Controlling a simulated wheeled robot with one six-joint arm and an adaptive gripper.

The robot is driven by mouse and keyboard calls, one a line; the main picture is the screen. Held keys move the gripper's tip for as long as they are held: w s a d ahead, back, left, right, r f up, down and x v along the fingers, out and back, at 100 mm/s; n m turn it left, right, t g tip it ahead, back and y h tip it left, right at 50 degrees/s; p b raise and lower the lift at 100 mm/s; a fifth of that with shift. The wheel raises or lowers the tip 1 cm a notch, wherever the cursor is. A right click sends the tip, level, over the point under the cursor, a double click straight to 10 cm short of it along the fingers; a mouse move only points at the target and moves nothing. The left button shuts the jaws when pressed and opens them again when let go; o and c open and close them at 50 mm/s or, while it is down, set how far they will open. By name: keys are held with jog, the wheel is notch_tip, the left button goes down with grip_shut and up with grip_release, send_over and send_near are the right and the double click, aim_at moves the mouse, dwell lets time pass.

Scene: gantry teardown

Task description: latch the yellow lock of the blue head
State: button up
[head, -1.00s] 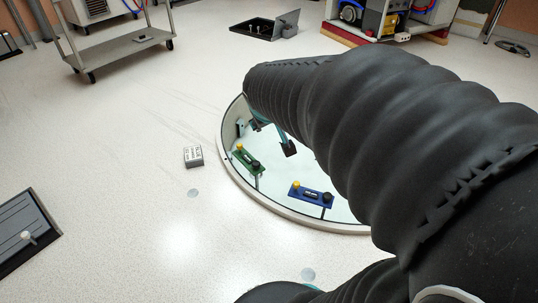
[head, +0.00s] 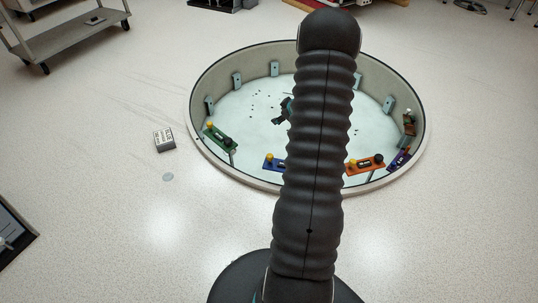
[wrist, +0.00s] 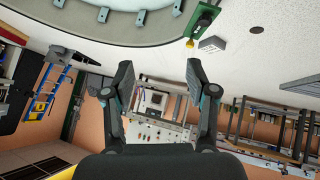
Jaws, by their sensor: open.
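The blue head (head: 270,163) is on the near inner side of the round ring in the head view. My arm hides its right part. Its yellow lock (head: 267,155) shows as a small knob at the left end; I cannot tell its latch state. My gripper (wrist: 160,84) is open and empty in the wrist view, its two fingers wide apart. In the head view only a dark part of it shows left of my arm, over the ring's floor. The blue head is not in the wrist view.
The round ring (head: 200,157) also bears a green head (head: 218,138), an orange head (head: 365,165) and a purple head (head: 399,161). The green head shows in the wrist view (wrist: 204,17). A small labelled box (head: 164,140) lies left of the ring. A cart (head: 60,35) stands back left.

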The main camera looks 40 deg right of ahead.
aim_at(270, 155)
jog(key=s+f+y, duration=0.4)
jog(key=s+f, duration=0.3)
jog(key=f, duration=0.6)
jog(key=shift+n, duration=0.3)
jog(key=x, duration=1.3)
jog(key=shift+a+f, duration=0.15)
jog(key=shift+f, duration=0.4)
grip_shut()
